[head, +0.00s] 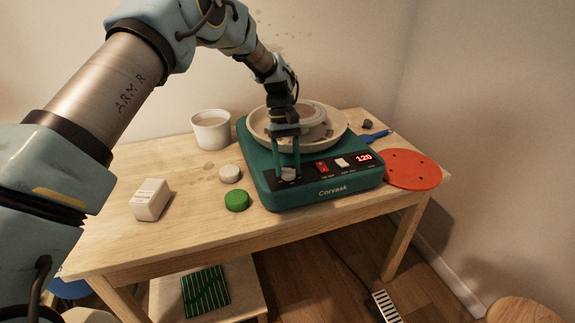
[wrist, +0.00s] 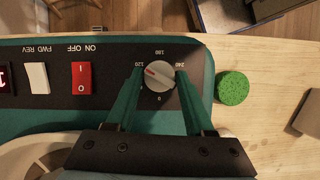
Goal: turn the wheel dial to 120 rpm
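The grey round dial (wrist: 159,77) sits on the black panel of the green pottery wheel (head: 262,178), near its left end in the head view (head: 289,174). Its red mark points toward the 120 label in the wrist view. The red display (head: 363,158) reads 120. My gripper (wrist: 159,84) points down at the dial, one green finger on each side. The fingers look slightly apart from the knob, with small gaps showing. The gripper is open and holds nothing.
A red rocker switch (wrist: 81,78) and a white switch (wrist: 37,77) sit beside the dial. A green sponge (head: 237,200), a whitish round piece (head: 230,173) and a white block (head: 150,199) lie left of the wheel. A white bucket (head: 211,130) stands behind; an orange disc (head: 412,169) lies right.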

